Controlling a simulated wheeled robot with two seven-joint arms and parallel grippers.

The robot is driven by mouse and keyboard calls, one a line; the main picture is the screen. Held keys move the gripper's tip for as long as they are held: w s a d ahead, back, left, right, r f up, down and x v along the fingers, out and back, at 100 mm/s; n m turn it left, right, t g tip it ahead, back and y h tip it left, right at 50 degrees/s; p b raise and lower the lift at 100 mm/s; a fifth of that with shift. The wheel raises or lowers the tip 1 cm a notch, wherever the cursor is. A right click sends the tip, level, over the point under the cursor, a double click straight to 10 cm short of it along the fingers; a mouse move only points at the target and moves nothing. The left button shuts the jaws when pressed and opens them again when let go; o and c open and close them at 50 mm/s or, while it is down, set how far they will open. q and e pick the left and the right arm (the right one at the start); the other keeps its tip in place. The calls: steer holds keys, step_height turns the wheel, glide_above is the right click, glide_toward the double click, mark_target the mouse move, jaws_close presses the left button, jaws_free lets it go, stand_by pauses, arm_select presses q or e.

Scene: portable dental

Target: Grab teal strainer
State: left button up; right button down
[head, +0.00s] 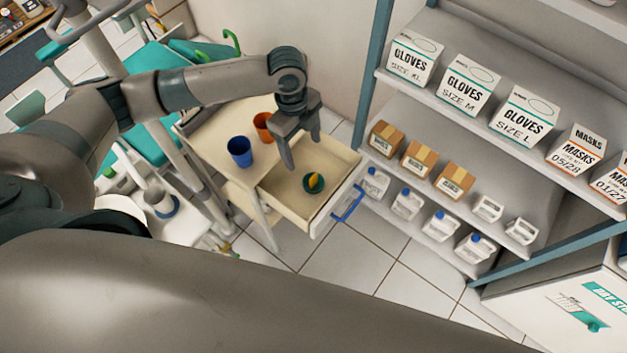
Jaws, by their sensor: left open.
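A small round teal strainer (308,187) lies in the open drawer (290,208) of a cream cart, with something yellow (315,180) in or over it. My left gripper (302,156) hangs above the drawer, a little behind and above the strainer. Its two fingers are spread and point down, with nothing between them. The strainer shows clear of the fingers. My right gripper is not in view.
A blue cup (240,152) and an orange cup (263,126) stand on the cart top (212,130) left of the gripper. A blue handle (348,204) is at the drawer front. A shelf unit (470,205) with boxes and jugs stands at right.

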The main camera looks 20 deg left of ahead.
mark_target(313, 176)
arm_select(q)
steer(key=f, duration=0.3)
steer(key=f+p, duration=0.1)
steer(key=f, duration=0.2)
steer(key=d+f, duration=0.1)
steer(key=f, duration=0.2)
steer(key=shift+s+f+p, duration=0.15)
steer(key=shift+s+p, duration=0.05)
steer(key=shift+p, duration=0.2)
steer(key=shift+d+f, duration=0.15)
steer(key=shift+d+f, duration=0.2)
steer(key=f+p, duration=0.1)
steer(key=d+f, duration=0.1)
steer(key=f, duration=0.1)
steer(key=shift+d+f+p, duration=0.1)
steer(key=shift+f+p, duration=0.15)
steer(key=shift+p, duration=0.15)
steer(key=shift+f, duration=0.45)
steer(key=c, duration=1.1)
